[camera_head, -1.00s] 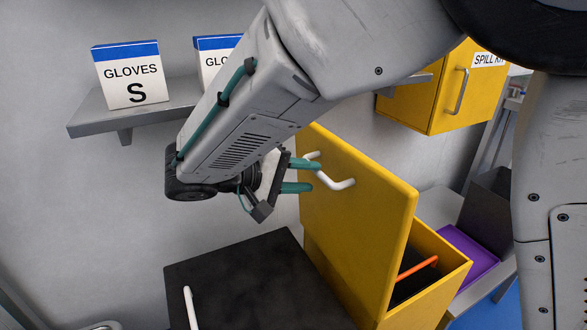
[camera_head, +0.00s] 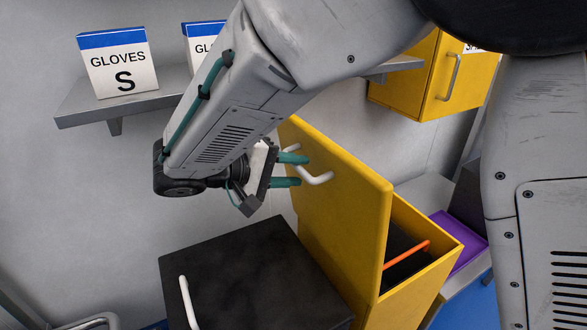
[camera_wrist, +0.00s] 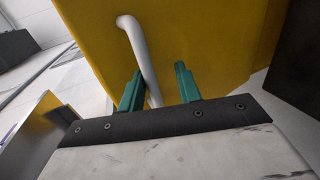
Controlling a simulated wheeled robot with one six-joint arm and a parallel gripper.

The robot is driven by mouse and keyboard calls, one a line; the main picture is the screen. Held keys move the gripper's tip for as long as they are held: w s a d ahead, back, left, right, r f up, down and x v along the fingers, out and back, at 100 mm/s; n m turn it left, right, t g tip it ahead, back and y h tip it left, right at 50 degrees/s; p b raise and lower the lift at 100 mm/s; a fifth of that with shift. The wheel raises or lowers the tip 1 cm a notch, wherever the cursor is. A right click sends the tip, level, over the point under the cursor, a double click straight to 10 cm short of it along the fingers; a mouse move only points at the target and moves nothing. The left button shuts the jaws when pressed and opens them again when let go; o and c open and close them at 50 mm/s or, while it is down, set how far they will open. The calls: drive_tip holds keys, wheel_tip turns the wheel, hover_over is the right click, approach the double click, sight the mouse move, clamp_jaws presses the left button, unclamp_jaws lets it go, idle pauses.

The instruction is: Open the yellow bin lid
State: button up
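The yellow bin (camera_head: 425,270) has its lid (camera_head: 350,215) raised steeply, with dark space visible inside the bin. A white bent handle (camera_head: 318,180) is on the lid's face towards my gripper. My gripper (camera_head: 289,170) is in front of that face, its two teal fingers apart at the handle. In the wrist view my gripper (camera_wrist: 160,88) has the white handle (camera_wrist: 140,50) running down between its fingers, closer to the left one, against the yellow lid (camera_wrist: 215,35). Whether a finger touches the handle cannot be told.
A black-lidded bin (camera_head: 240,275) with a white handle stands left of the yellow bin. An orange bar (camera_head: 408,255) shows in the yellow bin's opening. A purple bin (camera_head: 465,235) is at right. Glove boxes (camera_head: 120,65) sit on a wall shelf; a yellow cabinet (camera_head: 415,85) hangs behind.

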drive_tip(key=shift+a+r, duration=0.1)
drive_tip(key=v, duration=0.7)
drive_tip(key=shift+s+a, duration=0.15)
drive_tip(key=shift+a, duration=0.1)
